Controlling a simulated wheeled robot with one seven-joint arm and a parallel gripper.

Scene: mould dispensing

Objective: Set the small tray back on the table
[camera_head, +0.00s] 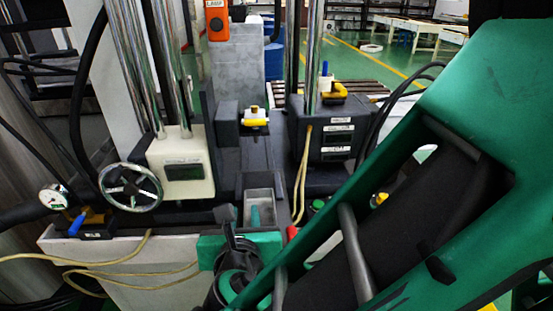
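A small grey tray (259,195) with an open top and a teal patch inside shows near the middle, just beyond the end of my arm. The table (100,262) is a pale block with a grey top and machine parts on it. My gripper (231,236) is the dark part in front of the tray, at the lower middle. It overlaps the tray's near side in the picture. Its fingers are mostly hidden, so I cannot tell whether it is shut on the tray or whether the tray touches the table.
A cream box (182,165) with a display, a handwheel (130,187) and a pressure gauge (54,197) stand at left. A dark instrument box (335,138) stands at right beneath metal columns. Yellow cables (125,262) cross the front left. My green arm covers the right side.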

